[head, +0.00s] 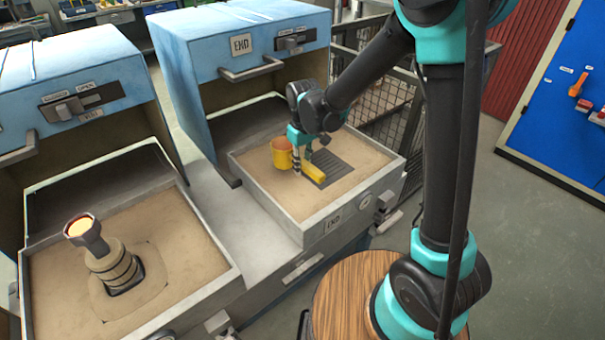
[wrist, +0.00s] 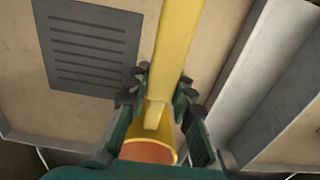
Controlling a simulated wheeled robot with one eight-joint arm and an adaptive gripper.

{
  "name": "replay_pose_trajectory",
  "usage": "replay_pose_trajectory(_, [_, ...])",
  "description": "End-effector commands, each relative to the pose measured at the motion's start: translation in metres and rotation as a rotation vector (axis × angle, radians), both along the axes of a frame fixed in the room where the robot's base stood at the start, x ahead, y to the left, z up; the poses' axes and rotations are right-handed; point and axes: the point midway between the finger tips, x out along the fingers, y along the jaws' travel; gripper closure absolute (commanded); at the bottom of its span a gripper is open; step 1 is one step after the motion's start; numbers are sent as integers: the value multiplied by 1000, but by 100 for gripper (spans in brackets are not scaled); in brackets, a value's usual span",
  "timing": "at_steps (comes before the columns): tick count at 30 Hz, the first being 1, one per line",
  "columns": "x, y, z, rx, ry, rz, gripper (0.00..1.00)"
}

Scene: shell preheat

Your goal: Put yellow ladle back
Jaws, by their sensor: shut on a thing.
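The yellow ladle (head: 281,154) is over the right-hand sand-filled tray, beside the dark slotted plate (head: 338,164). Its cup has an orange-brown inside, and its handle points to the lower right. My gripper (head: 302,163) is shut on the ladle's handle near the cup. In the wrist view the yellow handle (wrist: 177,45) runs up between the fingers of my gripper (wrist: 160,92). Part of the cup (wrist: 148,152) shows at the bottom. I cannot tell whether the ladle touches the sand.
The right tray (head: 262,197) is pulled out of a blue box labelled END. The left tray (head: 195,307) holds a stepped grey-brown piece with a glowing orange top (head: 80,228). A blue board (head: 565,125) with orange tools stands at the far right. A round wooden top (head: 340,300) is at bottom centre.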

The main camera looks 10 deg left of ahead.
Motion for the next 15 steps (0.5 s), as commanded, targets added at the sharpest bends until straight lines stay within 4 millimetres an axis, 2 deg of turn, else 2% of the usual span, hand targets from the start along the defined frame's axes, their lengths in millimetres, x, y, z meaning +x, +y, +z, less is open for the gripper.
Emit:
replay_pose_trajectory(9, [0,0,-35,0,0,0,100])
replay_pose_trajectory(15, [0,0,-38,0,0,0,100])
